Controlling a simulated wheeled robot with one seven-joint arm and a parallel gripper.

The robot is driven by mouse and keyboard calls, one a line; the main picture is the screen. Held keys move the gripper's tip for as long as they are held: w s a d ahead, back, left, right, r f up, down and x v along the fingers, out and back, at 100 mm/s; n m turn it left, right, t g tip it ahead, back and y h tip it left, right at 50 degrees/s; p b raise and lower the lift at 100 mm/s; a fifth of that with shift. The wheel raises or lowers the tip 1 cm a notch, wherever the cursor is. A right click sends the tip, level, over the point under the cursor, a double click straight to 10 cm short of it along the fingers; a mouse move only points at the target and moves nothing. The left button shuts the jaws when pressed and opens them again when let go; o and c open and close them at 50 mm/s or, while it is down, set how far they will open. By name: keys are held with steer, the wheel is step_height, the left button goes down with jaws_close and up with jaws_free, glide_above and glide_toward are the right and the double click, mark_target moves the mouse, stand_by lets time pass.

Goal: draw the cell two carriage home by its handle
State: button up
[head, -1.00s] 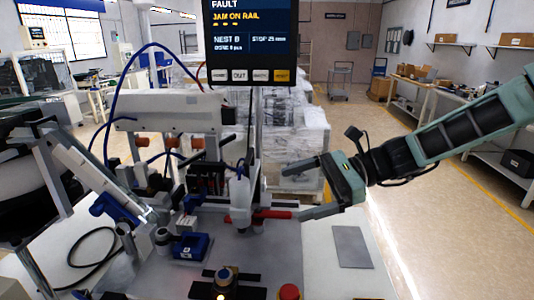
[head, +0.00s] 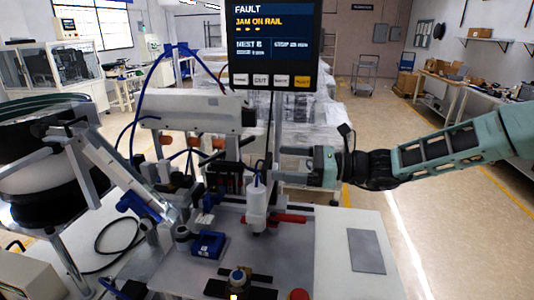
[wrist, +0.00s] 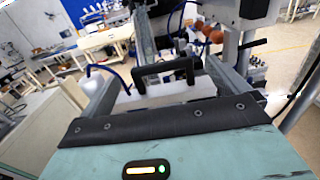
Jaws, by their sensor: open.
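My gripper (head: 277,165) reaches in from the right over the machine, roughly level, with its two fingers pointing left. It is open and empty. In the wrist view a black bar handle (wrist: 166,70) shows between the two fingers (wrist: 165,82), apart from both, with a pale block (wrist: 172,92) below it. I cannot tell from the picture whether this handle belongs to the cell two carriage; no cell label is legible. In the head view a white upright cylinder (head: 257,208) stands just left of and below the fingertips, and a red bar (head: 289,218) lies below my gripper.
A screen (head: 273,40) reading "FAULT, JAM ON RAIL" hangs above my gripper. A blue block (head: 208,244) sits on the machine plate. A bowl feeder (head: 42,165) with a sloping track stands at left. The right side of the white table (head: 340,235) is mostly clear.

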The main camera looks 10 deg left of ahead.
mark_target(267, 160)
steer(key=shift+s+a+p, duration=0.15)
steer(key=shift+a+p, duration=0.5)
steer(key=shift+a, duration=1.9)
steer(key=c, duration=1.3)
steer(key=shift+o, duration=0.2)
steer(key=d, duration=0.7)
steer(key=shift+w+d, duration=0.2)
steer(key=shift+w, duration=0.1)
steer(key=shift+f, duration=0.1)
steer(key=o, duration=1)
steer(key=shift+o, duration=1.3)
steer(key=shift+d, duration=0.2)
steer(key=w+d+b, duration=0.1)
steer(key=d+b, duration=0.4)
steer(key=d, duration=1.2)
steer(key=shift+d, duration=0.25)
